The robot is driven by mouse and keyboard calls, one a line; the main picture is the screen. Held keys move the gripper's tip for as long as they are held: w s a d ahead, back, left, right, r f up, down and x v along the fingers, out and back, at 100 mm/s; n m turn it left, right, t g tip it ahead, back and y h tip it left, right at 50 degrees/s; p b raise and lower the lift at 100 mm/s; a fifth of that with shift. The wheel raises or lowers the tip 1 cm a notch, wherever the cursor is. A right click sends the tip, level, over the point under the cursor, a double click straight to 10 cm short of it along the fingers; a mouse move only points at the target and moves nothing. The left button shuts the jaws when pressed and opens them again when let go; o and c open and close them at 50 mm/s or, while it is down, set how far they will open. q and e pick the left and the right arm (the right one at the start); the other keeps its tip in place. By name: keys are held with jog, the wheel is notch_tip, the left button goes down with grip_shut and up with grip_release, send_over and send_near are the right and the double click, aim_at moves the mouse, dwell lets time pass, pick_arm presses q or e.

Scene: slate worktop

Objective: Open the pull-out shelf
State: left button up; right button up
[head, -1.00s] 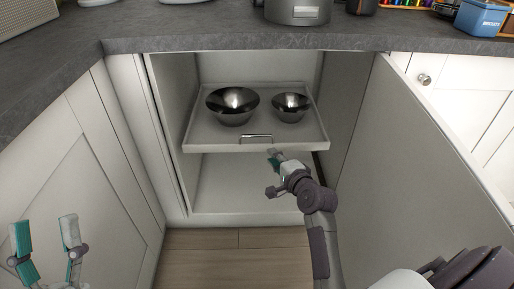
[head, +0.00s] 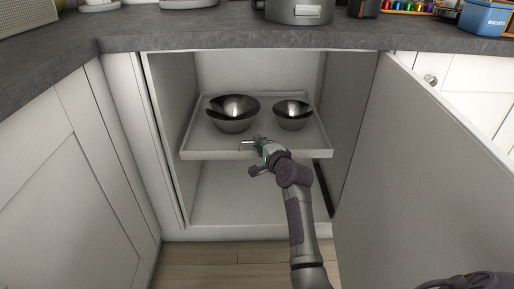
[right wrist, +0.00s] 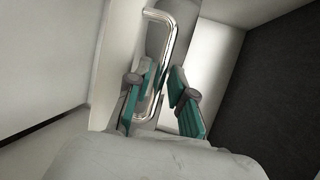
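The pull-out shelf (head: 205,145) is a white tray inside the open cabinet, level, with its front near the cabinet opening. Its silver bar handle (head: 246,145) is on the front panel and shows large in the right wrist view (right wrist: 171,42). My right gripper (head: 262,148) is at the handle's right part. In the right wrist view its teal-padded fingers (right wrist: 164,80) stand on either side of the bar, with a gap still visible, so it looks open around the handle. My left gripper is out of view.
Two metal bowls, a larger one (head: 233,122) and a smaller one (head: 293,123), stand on the shelf. The cabinet door (head: 420,170) is swung open at the right. The slate worktop (head: 220,36) overhangs above; wooden floor (head: 210,253) is clear below.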

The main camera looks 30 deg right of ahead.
jog(key=shift+w+f, duration=0.2)
jog(key=shift+w, duration=0.7)
jog(key=shift+c, duration=0.3)
grip_shut()
